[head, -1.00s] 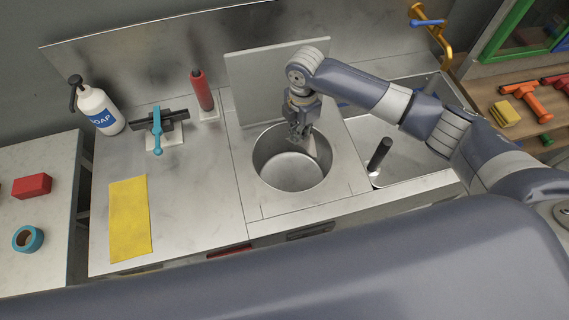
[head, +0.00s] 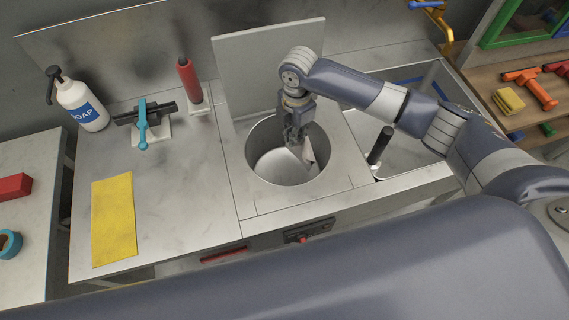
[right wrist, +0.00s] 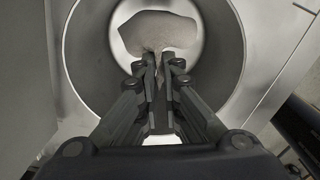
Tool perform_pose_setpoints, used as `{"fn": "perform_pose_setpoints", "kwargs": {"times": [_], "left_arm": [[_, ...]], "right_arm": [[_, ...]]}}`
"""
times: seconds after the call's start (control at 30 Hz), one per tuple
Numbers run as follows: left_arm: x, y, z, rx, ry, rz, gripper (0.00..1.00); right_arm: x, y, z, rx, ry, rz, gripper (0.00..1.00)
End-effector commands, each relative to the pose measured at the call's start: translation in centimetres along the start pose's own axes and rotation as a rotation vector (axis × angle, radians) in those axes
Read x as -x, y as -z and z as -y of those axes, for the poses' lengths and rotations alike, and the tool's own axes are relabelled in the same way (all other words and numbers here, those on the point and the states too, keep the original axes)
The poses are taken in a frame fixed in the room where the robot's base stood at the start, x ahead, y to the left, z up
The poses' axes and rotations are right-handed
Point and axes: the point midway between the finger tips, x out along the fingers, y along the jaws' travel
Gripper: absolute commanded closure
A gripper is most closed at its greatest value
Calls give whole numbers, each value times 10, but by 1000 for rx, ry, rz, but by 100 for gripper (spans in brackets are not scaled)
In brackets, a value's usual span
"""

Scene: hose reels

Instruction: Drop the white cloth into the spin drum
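The spin drum (head: 262,150) is a round, open metal tub set into the counter. My right gripper (head: 296,143) reaches down into its mouth from above. The white cloth (head: 309,153) hangs at the fingertips, inside the drum's rim. In the right wrist view the cloth (right wrist: 158,32) is a pale, bunched shape over the drum's bottom, with a narrow tail pinched between the fingertips of my right gripper (right wrist: 158,78). The drum wall (right wrist: 88,50) surrounds it there. My left gripper is not in view.
A grey lid panel (head: 270,68) stands upright behind the drum. A black-handled lever (head: 380,146) stands at the right beside the sink. A yellow cloth (head: 113,220), a soap bottle (head: 82,105) and a red-handled tool (head: 189,82) are on the left counter.

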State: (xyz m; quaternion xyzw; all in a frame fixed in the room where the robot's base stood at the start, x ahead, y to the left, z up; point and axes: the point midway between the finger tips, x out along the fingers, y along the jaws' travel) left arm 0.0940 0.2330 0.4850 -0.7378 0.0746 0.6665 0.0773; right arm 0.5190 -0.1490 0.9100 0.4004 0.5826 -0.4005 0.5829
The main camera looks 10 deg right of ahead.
Motion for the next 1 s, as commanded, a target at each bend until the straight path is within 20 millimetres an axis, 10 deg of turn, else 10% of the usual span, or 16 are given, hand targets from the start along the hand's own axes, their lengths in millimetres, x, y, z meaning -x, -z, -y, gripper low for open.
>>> {"fn": "perform_pose_setpoints", "kwargs": {"times": [0.3, 0.43, 0.67, 0.8, 1.0], "left_arm": [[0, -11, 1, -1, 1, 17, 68], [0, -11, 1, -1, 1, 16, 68], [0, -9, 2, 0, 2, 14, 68], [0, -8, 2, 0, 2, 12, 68], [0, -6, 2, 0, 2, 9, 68]], "right_arm": [[0, 0, 0, 0, 0, 0, 74], [0, 0, 0, 0, 0, 0, 49], [0, 0, 0, 0, 0, 0, 49], [0, 0, 0, 0, 0, 0, 20], [0, 0, 0, 0, 0, 0, 20]]}}
